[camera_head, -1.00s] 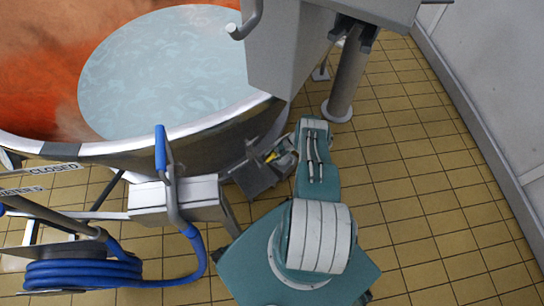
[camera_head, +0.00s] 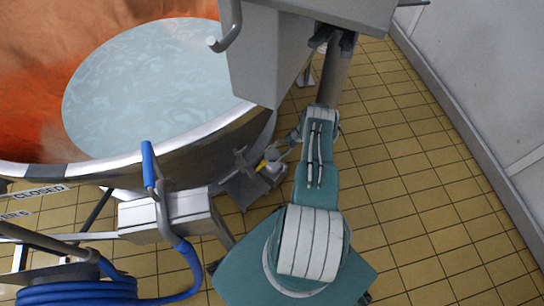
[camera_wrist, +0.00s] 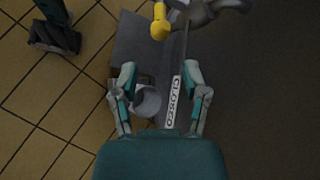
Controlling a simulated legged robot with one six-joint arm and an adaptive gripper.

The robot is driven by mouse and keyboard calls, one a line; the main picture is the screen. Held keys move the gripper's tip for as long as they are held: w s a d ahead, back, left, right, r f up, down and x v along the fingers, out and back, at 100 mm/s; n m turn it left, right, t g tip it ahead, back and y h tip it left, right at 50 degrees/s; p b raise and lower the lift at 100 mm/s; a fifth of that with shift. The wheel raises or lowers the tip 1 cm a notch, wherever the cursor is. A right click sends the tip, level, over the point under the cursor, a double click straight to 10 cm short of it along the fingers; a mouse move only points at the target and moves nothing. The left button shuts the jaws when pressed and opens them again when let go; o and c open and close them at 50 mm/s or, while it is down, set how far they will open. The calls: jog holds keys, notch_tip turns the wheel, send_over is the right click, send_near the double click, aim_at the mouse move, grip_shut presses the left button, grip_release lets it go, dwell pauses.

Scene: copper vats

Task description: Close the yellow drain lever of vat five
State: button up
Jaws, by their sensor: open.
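The yellow drain lever (camera_wrist: 159,22) shows at the top of the wrist view, with a rounded end, beside a grey metal valve part (camera_wrist: 212,8). In the head view only a small yellow bit (camera_head: 262,165) shows low at the vat's side. My gripper (camera_wrist: 161,78) is open and empty, its two fingers spread apart. The lever lies beyond the fingertips, near the middle between them, and looks apart from both. A CLOSED label (camera_wrist: 173,100) on a plate edge lies below the lever, between the fingers. The vat (camera_head: 200,135) holds pale liquid.
A round grey pipe end (camera_wrist: 147,101) sits close to the left finger. A blue hose (camera_head: 75,292) and a blue-handled nozzle (camera_head: 149,165) stand at left. Tiled floor at right (camera_head: 420,200) is clear.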

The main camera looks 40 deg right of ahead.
jog(key=shift+s+d+r, duration=0.1)
jog(key=shift+d+r, duration=0.2)
